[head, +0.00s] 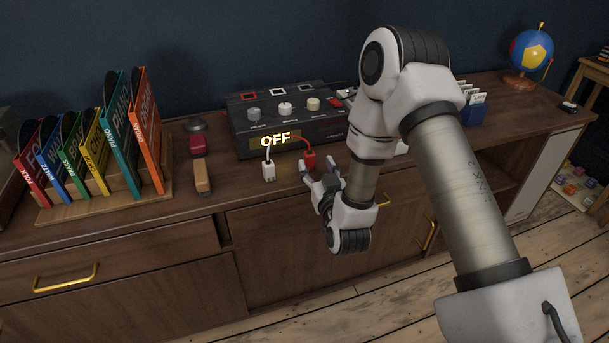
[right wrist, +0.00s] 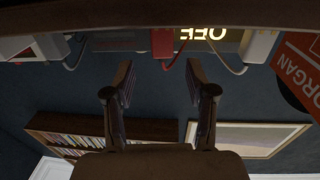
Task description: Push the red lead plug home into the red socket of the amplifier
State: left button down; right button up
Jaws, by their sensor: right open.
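The amplifier (head: 335,133) is a dark box with three knobs and a lit OFF display. The red lead plug (head: 310,158) stands at its front edge on the cabinet top, its red lead running to the amplifier's front. A red-outlined square (head: 249,97) is on the amplifier's back left; I cannot tell whether it is the red socket. My right gripper (head: 319,169) is open just in front of the red plug. In the right wrist view, upside down, the red plug (right wrist: 162,43) shows beyond and between the open fingertips (right wrist: 159,72), apparently not gripped. My left gripper is out of view.
A white plug (head: 268,171) on a white lead stands left of the red one. A record rack (head: 110,192), a red item (head: 197,145) and a tan block (head: 202,180) lie further left. A globe (head: 531,50) stands far right. My right arm hides part of the cabinet top.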

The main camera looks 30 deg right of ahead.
aim_at(311, 157)
jog(key=x, duration=0.6)
jog(key=shift+a+f+b, duration=0.15)
jog(key=shift+f+b, duration=0.15)
grip_shut()
jog(key=shift+r, duration=0.15)
